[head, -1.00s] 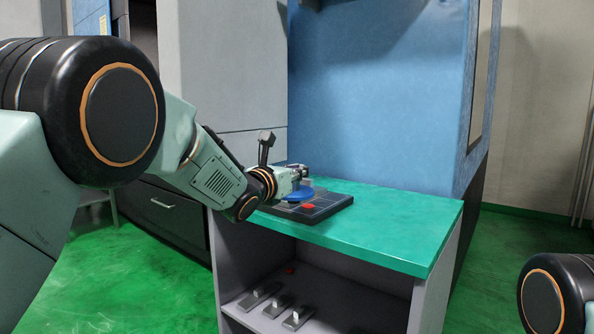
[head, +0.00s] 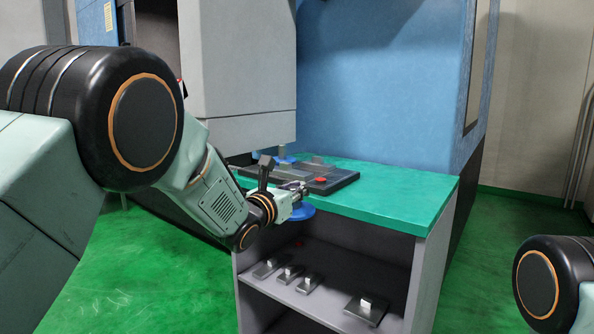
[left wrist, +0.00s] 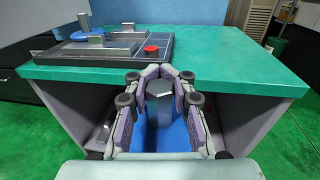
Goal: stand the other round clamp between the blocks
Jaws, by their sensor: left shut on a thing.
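My left gripper (head: 292,200) is shut on a round clamp with a blue disc (head: 302,212), held in front of the table's left front part, near top height. In the left wrist view the fingers (left wrist: 160,82) close around the clamp's grey stem (left wrist: 160,100), with the blue disc below. Another blue disc (head: 285,159) is at the tray's far left. Several grey blocks with pale uprights stand on the shelf below: a group at left (head: 288,275) and one at right (head: 366,308), with a gap between. My right gripper is out of view.
The green tabletop (head: 400,196) overhangs the open shelf (head: 330,305). A dark tray (head: 335,187) on it bears a red round knob (head: 321,180) and grey pieces. A small red thing (head: 299,244) lies at the shelf's back. A grey machine housing (head: 245,70) stands behind left.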

